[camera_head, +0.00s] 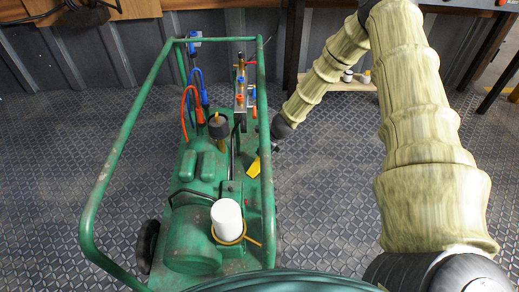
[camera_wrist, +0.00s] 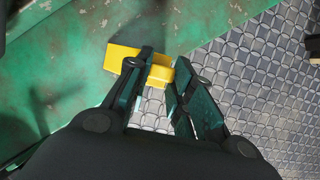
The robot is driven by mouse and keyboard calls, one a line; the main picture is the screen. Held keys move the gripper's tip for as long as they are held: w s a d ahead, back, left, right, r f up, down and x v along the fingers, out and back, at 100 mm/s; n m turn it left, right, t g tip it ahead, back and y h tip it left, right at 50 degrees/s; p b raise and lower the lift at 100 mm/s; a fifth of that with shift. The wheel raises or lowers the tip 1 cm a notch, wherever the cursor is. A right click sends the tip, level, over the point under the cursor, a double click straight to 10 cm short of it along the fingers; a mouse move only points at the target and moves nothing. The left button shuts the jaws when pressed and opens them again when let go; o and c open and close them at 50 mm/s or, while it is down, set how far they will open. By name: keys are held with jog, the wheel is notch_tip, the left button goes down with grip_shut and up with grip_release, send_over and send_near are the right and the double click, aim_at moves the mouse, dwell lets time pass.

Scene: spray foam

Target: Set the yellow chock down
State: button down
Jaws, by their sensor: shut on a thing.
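The yellow chock (camera_head: 254,168) is at the right edge of the green machine's deck (camera_head: 233,176) in the head view. In the wrist view the chock (camera_wrist: 122,58) sits between the two dark fingers of my gripper (camera_wrist: 160,72), which is shut on it. Part of the chock lies over the green deck and part over the patterned floor in that view. I cannot tell whether it touches the deck. In the head view my gripper (camera_head: 272,149) is small and partly hidden by the machine's frame.
The green cart (camera_head: 105,178) has a tall tube frame, red and blue hoses (camera_head: 190,105), a valve block (camera_head: 240,85) and a white cylinder (camera_head: 227,219). Patterned metal floor (camera_head: 325,200) lies open to the right. A low wooden shelf (camera_head: 318,83) stands at the back.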

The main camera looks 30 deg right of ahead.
jog(key=w, duration=0.1)
jog(key=w+a+b, duration=0.1)
jog(key=shift+w, duration=0.4)
jog(key=shift+w+f+b, duration=0.1)
jog(key=shift+f+b, duration=0.1)
jog(key=shift+b, duration=0.15)
jog(key=shift+r, duration=0.15)
jog(key=c, duration=1.3)
grip_release()
jog(key=shift+o, duration=0.2)
